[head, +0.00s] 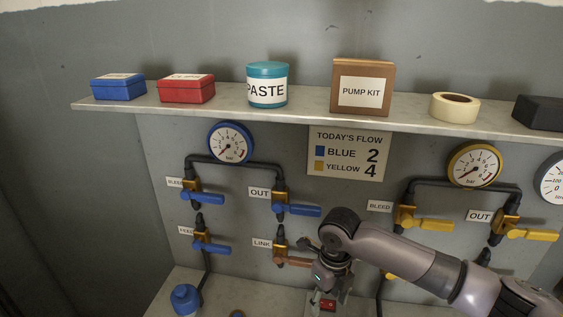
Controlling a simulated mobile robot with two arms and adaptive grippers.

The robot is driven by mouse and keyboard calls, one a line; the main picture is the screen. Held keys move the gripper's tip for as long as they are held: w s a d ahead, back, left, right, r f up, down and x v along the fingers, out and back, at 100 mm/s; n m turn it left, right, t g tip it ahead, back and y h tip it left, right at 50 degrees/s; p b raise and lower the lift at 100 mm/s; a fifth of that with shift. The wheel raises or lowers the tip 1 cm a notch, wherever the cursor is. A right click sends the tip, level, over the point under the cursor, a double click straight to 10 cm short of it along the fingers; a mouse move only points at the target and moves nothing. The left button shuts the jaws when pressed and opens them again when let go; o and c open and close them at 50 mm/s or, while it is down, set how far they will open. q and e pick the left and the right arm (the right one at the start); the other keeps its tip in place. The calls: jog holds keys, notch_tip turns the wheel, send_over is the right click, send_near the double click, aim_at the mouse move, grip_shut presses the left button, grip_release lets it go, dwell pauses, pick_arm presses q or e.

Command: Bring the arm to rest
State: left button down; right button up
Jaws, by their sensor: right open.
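My right arm (460,282) comes in from the lower right, a grey-violet arm with dark joints. It bends at a dark wrist joint near the middle of the head view. My right gripper (329,298) hangs below that joint, pointing down, open, with nothing seen between its fingers. It is in front of the panel, over the lower bench, and a small red switch-like part (327,304) shows between or behind its fingertips. I cannot tell whether they touch it. My left gripper is not in view.
Left pipes carry blue-handled valves (297,210) and a brown LINK lever (293,262) close to my gripper. Above, a shelf (220,110) holds boxes, a PASTE jar (267,85) and tape. A blue knob-like object (186,299) stands lower left.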

jog(key=s+a+f+m+t+y, duration=0.1)
jog(key=s+a+f+m+y, duration=0.15)
jog(key=s+a+m, duration=0.45)
jog(key=s+a+f+m+t+y, duration=0.1)
jog(key=s+a+f+m+y, duration=0.15)
jog(key=s+m, duration=0.55)
jog(key=s+d+f+m+t+h, duration=0.1)
jog(key=s+d+m+h, duration=0.15)
jog(key=d+m, duration=0.4)
jog(key=s+d+f+m+h, duration=0.1)
jog(key=s+d+m, duration=0.25)
jog(key=m, duration=0.65)
jog(key=s+d+m+t+h, duration=0.1)
jog(key=s+d+m, duration=0.35)
jog(key=m, duration=0.35)
notch_tip(320, 180, down, 28)
jog(key=s+g, duration=0.2)
jog(key=s+d+f+g, duration=0.1)
jog(key=s+d+f, duration=0.2)
jog(key=s+f, duration=1.1)
jog(key=shift+s+d+f, duration=0.35)
jog(key=shift+s, duration=0.55)
jog(key=shift+h, duration=0.25)
